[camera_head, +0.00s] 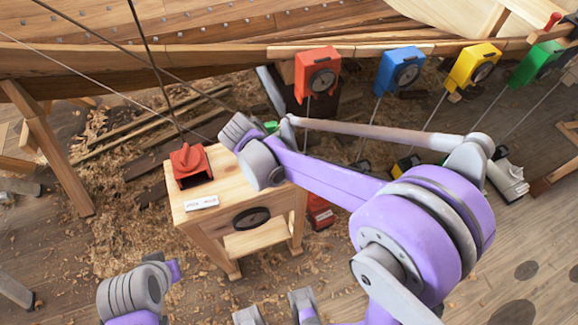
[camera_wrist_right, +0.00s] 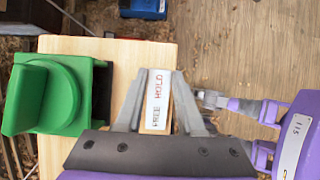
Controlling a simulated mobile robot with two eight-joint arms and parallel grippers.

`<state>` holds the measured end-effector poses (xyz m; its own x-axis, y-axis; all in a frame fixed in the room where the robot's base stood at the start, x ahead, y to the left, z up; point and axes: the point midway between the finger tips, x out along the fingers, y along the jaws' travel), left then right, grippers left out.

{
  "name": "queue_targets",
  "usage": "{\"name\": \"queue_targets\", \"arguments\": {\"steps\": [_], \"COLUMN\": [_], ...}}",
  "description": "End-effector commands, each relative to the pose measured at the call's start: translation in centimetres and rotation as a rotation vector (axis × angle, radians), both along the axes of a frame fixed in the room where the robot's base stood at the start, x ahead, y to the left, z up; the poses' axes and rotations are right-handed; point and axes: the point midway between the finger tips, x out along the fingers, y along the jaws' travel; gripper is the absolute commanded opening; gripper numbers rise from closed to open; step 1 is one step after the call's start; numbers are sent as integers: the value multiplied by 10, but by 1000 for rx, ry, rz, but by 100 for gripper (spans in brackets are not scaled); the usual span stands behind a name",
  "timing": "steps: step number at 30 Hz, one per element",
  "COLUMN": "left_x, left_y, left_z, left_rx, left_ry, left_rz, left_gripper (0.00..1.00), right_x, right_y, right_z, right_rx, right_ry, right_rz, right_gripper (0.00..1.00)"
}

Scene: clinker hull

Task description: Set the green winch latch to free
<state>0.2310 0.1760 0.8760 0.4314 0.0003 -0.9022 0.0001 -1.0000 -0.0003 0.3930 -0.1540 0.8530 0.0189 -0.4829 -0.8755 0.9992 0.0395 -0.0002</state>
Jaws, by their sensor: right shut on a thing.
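The green winch (camera_wrist_right: 75,95) stands at the left of the right wrist view, on a pale wooden bench top (camera_wrist_right: 85,48). In the head view only a small bit of green (camera_head: 270,127) shows behind my right wrist. My right gripper (camera_wrist_right: 158,88) has a finger on each side of a small tan piece (camera_wrist_right: 154,130) with a white label (camera_wrist_right: 158,97) reading FREE and HOLD in red and dark letters, and is shut on it. I cannot make out a separate latch or its setting.
A red winch (camera_head: 188,165) sits on a wooden bench (camera_head: 232,190) with its own label (camera_head: 201,203) and a dark round dial (camera_head: 251,218). Red, blue, yellow and green boxes (camera_head: 318,72) line the hull's edge. Cables cross at upper left. Shavings cover the floor.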

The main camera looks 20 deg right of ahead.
Motion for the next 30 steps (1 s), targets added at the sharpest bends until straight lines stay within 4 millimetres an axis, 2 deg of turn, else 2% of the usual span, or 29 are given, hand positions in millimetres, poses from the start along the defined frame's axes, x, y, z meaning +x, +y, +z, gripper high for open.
{"name": "queue_targets", "arguments": {"steps": [5,6,10,11,22,26,30], "left_x": [0,0,0,0,0,0,1], "left_y": [0,0,0,0,0,0,0], "left_z": [0,0,0,0,1,3,5], "left_rx": [0,0,0,0,0,0,0], "left_ry": [0,0,0,0,0,-1,-2], "left_rz": [0,0,0,0,0,0,0], "left_gripper": [0,0,0,0,0,0,0], "right_x": [0,0,0,0,0,0,-1], "right_y": [0,0,0,0,3,12,27], "right_z": [1,0,0,0,6,23,49], "right_rx": [-1,-1,0,0,1,1,1], "right_ry": [-1,-1,-1,-1,0,-1,-1], "right_rz": [0,0,0,0,1,2,3], "right_gripper": [0,41,64,68,68,68,68]}}
